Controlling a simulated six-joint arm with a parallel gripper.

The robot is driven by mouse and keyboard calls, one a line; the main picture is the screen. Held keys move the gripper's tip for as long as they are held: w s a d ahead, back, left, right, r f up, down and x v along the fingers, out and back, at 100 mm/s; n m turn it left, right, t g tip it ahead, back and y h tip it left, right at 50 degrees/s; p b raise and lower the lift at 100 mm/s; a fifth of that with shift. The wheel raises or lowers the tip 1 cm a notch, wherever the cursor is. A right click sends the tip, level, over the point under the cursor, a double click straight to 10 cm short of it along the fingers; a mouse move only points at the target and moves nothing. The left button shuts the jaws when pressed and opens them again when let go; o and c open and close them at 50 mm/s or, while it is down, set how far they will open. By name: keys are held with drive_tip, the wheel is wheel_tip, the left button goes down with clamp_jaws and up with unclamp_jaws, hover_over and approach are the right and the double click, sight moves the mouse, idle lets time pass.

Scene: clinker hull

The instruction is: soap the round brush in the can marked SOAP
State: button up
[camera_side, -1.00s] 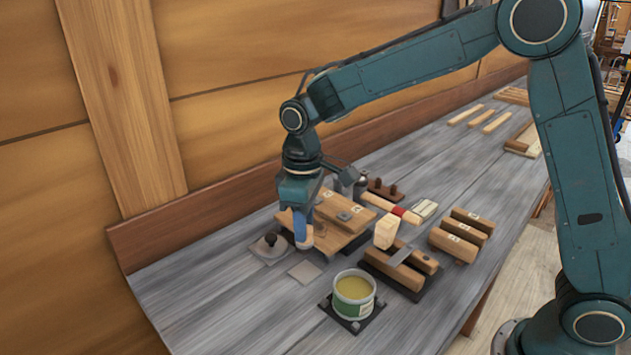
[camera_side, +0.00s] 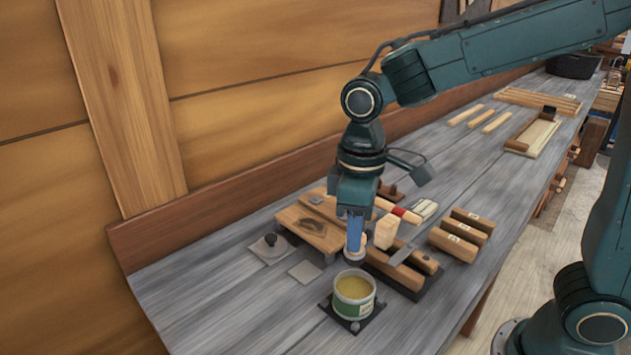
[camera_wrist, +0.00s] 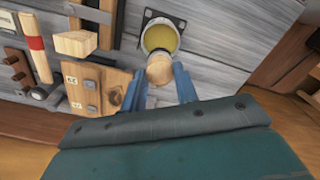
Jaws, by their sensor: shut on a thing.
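The can (camera_side: 354,292) is round with a green and white label and holds a yellowish substance. Its lettering is too small to read. It stands open on a dark square base near the table's front. My gripper (camera_side: 355,245) points down and is shut on the round brush (camera_side: 355,258), whose pale tan head shows below the blue fingers. The brush is above and slightly behind the can, apart from it in the side view. In the wrist view, the brush head (camera_wrist: 160,69) sits between my fingers (camera_wrist: 160,85), overlapping the near rim of the can (camera_wrist: 160,38).
A wooden stand (camera_side: 300,222) with a dark opening is behind left. A knobbed lid (camera_side: 270,246) and a grey square plate (camera_side: 305,271) lie left of the can. A pale block (camera_side: 386,232) and labelled wooden blocks (camera_side: 460,238) are to the right. The front-left table is clear.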

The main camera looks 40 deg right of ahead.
sight(357, 262)
drive_tip(key=shift+s+r, duration=0.1)
drive_tip(key=shift+s, duration=0.2)
drive_tip(key=shift+f, duration=3.05)
drive_tip(key=shift+f, duration=0.6)
idle(0.7)
drive_tip(key=shift+r, duration=0.1)
drive_tip(key=shift+r, duration=3.5)
drive_tip(key=shift+w+d, duration=0.1)
drive_tip(key=w+d+f+m, duration=0.1)
drive_tip(key=w+d+m, duration=0.2)
drive_tip(key=w+d, duration=0.2)
drive_tip(key=w+d+f+m, duration=0.2)
drive_tip(key=w+d+m, duration=0.1)
drive_tip(key=w+d, duration=0.2)
drive_tip(key=w+d+f+m, duration=0.1)
drive_tip(key=w+d+m, duration=0.2)
drive_tip(key=w+d, duration=0.2)
drive_tip(key=shift+w+d+f, duration=0.1)
drive_tip(key=shift+w+d, duration=0.05)
drive_tip(key=shift+d, duration=0.75)
drive_tip(key=shift+w+d+f, duration=0.1)
drive_tip(key=shift+w+d, duration=0.05)
drive_tip(key=shift+d, duration=0.7)
